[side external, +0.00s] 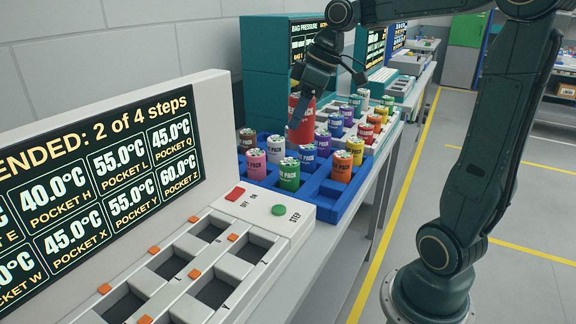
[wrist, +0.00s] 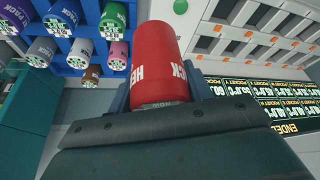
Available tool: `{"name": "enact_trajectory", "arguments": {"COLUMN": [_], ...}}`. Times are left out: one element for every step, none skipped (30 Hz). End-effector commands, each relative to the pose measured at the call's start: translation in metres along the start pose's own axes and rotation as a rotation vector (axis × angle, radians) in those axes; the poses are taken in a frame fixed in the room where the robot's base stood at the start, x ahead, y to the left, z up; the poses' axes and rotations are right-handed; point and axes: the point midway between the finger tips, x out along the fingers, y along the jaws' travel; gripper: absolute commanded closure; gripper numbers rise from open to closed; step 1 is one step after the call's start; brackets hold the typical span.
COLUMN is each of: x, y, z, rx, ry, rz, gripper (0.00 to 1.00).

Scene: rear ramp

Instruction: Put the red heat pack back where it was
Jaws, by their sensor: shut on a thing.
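The red heat pack (side external: 303,122) is a red cylinder with white lettering. My gripper (side external: 300,104) is shut on it and holds it above the blue rack (side external: 328,203). In the wrist view the red heat pack (wrist: 160,55) sticks out from between the jaws of my gripper (wrist: 158,108). The blue rack has compartments with packs in several colours, among them a pink one (side external: 256,164), a green one (side external: 289,174) and an orange one (side external: 342,166). Some compartments between them look empty. My gripper and the red pack hide part of the rack behind them.
A white pocket block (side external: 262,212) with dark openings, orange markers and a green STEP button (side external: 278,210) stands at the front. Its large display (side external: 100,185) reads "ENDED: 2 of 4 steps". A second row of coloured packs (side external: 366,134) stands behind the rack.

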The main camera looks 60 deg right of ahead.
Motion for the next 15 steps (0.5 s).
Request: {"name": "enact_trajectory", "arguments": {"x": [-0.003,-0.004,-0.006,-0.007,-0.009,-0.01,-0.011,-0.013,-0.014,-0.015,-0.016,-0.017,-0.017,-0.018,-0.018], "y": [0.01,0.015,0.021,0.025,0.029,0.034,0.038,0.041,0.045,0.048,0.05,0.052,0.054,0.055,0.057], "z": [0.008,0.013,0.018,0.023,0.027,0.033,0.036,0.04,0.044,0.048,0.05,0.054,0.056,0.058,0.06], "rx": [0.034,0.05,0.072,0.088,0.103,0.122,0.136,0.149,0.164,0.175,0.184,0.196,0.202,0.208,0.215], "ry": [0.001,0.001,0.001,0.001,0.001,0.001,0.001,0.001,0.002,0.002,0.002,0.002,0.002,0.002,0.002], "rz": [0.015,0.022,0.031,0.038,0.044,0.053,0.058,0.064,0.07,0.075,0.078,0.083,0.086,0.088,0.091], "gripper": [0.84,0.84,0.84,0.84,0.84,0.84,0.84,0.84,0.84,0.84,0.84,0.84,0.84,0.84,0.84]}}
